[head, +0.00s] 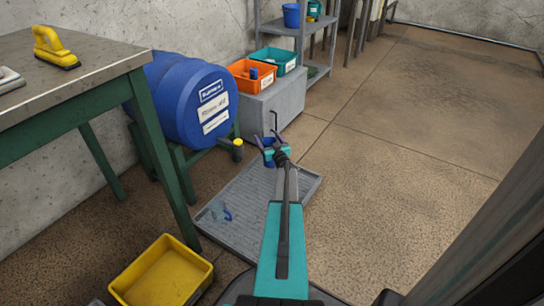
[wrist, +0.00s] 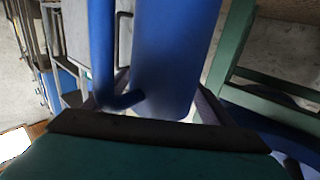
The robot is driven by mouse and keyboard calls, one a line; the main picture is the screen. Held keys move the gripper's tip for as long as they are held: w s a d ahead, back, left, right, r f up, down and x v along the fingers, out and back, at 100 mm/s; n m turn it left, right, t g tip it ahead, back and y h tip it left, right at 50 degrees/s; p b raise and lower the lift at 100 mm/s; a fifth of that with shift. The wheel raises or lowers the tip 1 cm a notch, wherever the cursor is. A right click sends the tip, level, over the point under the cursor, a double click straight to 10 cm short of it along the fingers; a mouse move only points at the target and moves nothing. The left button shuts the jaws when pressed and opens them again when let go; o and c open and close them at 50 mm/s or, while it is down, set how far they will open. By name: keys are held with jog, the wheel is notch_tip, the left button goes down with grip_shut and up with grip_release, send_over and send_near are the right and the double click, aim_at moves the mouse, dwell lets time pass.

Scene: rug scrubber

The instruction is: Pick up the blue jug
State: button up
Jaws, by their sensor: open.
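The blue jug (wrist: 170,60) fills the upper middle of the wrist view, very close to the camera, with its handle (wrist: 102,50) on the left side. In the head view a small patch of blue (head: 268,143) shows between the fingers of my gripper (head: 270,139). My gripper is open, with one dark finger on each side of the jug's lower part in the wrist view (wrist: 163,98). I cannot tell whether the fingers touch it. The jug's top is out of the wrist view, and most of it is hidden in the head view.
A grey grated tray (head: 250,195) lies on the floor, with a small blue-handled item (head: 226,214) on it. A large blue drum (head: 195,100) rests on a green stand. A grey block (head: 275,105) bears orange and teal bins. A yellow bin (head: 163,272) stands front left. Floor at right is clear.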

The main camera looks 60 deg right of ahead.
jog(key=c, duration=1.5)
jog(key=shift+r, duration=0.15)
jog(key=s+a+r+p, duration=0.2)
jog(key=s+a+p, duration=0.2)
jog(key=s, duration=0.2)
jog(key=s+a+r+p, duration=0.2)
jog(key=s+a+p, duration=0.2)
jog(key=s, duration=0.3)
jog(key=shift+s+a+r, duration=0.25)
jog(key=shift+a+r, duration=0.1)
